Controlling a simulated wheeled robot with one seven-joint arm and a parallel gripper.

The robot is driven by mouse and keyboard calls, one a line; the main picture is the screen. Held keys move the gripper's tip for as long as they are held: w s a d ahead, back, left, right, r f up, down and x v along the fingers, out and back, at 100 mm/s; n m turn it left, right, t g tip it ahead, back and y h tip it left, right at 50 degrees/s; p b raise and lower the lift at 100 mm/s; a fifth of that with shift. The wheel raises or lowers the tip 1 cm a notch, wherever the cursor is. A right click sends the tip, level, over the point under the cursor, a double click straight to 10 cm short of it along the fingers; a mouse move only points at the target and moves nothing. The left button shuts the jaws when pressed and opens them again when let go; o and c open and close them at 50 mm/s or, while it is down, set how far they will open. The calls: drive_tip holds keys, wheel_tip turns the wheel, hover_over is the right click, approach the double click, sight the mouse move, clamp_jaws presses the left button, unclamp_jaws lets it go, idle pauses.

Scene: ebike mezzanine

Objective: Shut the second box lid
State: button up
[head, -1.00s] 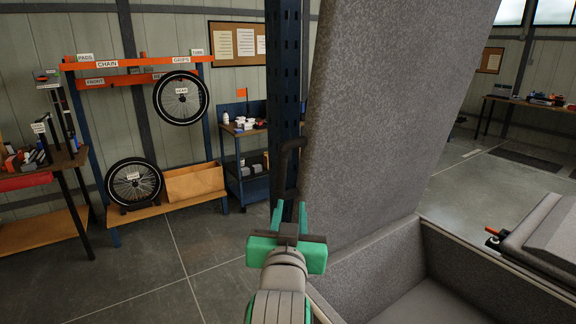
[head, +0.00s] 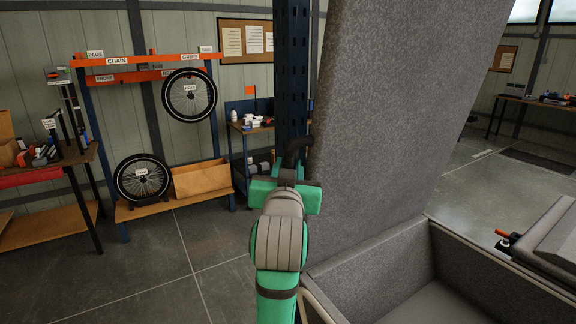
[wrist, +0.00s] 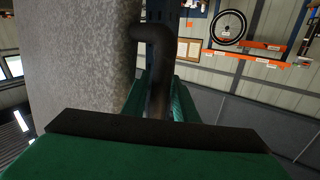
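The grey box (head: 372,271) stands open at the lower right. Its grey lid (head: 390,110) stands up, tilted slightly, tall in the middle of the head view, and fills the left of the wrist view (wrist: 75,60). A black bent handle (head: 297,150) sticks out from the lid's left edge; it also shows in the wrist view (wrist: 157,70). My green gripper (head: 288,178) is at this handle. In the wrist view, the handle runs down between my two fingers, which stand apart on either side of it. Whether they touch it is hard to see.
A dark blue post (head: 291,70) rises behind my gripper. Another grey lid-like panel with an orange-tipped latch (head: 505,238) is at the right edge. A wheel rack (head: 150,205), a workbench (head: 45,160) and a blue cart (head: 240,150) stand at the back left. Floor between is clear.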

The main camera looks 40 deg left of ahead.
drive_tip(key=shift+x, duration=0.9)
drive_tip(key=shift+d, duration=0.1)
drive_tip(key=shift+c, duration=0.2)
drive_tip(key=shift+s, duration=0.1)
clamp_jaws()
drive_tip(key=shift+f, duration=0.1)
